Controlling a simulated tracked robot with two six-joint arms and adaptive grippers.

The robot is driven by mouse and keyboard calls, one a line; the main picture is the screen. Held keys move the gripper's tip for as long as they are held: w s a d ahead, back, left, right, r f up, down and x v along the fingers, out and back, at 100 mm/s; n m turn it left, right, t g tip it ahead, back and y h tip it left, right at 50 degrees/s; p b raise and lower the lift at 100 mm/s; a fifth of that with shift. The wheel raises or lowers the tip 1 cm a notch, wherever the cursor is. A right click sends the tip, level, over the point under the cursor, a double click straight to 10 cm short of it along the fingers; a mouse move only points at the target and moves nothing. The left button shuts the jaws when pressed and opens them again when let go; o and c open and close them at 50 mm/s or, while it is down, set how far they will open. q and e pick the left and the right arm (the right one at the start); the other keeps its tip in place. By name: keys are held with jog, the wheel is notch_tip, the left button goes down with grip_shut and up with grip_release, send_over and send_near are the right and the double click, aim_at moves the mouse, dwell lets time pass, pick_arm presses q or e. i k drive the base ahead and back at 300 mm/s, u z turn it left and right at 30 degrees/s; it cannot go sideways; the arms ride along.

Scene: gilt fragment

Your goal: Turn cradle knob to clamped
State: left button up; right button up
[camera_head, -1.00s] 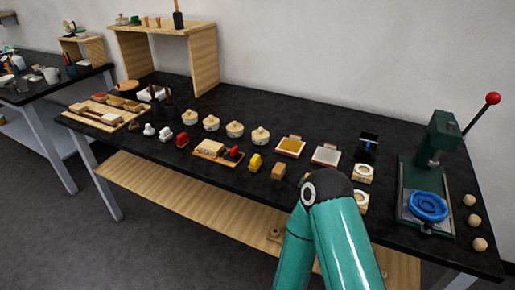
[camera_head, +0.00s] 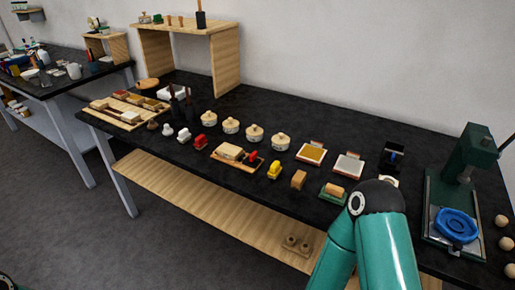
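A wooden cradle (camera_head: 245,166) lies on the black bench, near the middle of the camera_head view. A pale block (camera_head: 229,152) sits on its left part. A red knob (camera_head: 253,156) is at its right end; its exact setting is too small to read. One of my teal arms rises at the lower right, its dark elbow covering part of the bench's front edge. Neither gripper is in view, and nothing of mine touches the cradle.
Several round lidded pots (camera_head: 255,133) stand behind the cradle. A yellow piece (camera_head: 274,170) and a brown block (camera_head: 298,180) stand to its right. A wooden shelf (camera_head: 190,32) is at the back.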

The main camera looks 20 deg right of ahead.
aim_at(253, 156)
jog(key=i, duration=0.85)
jog(key=u, duration=0.05)
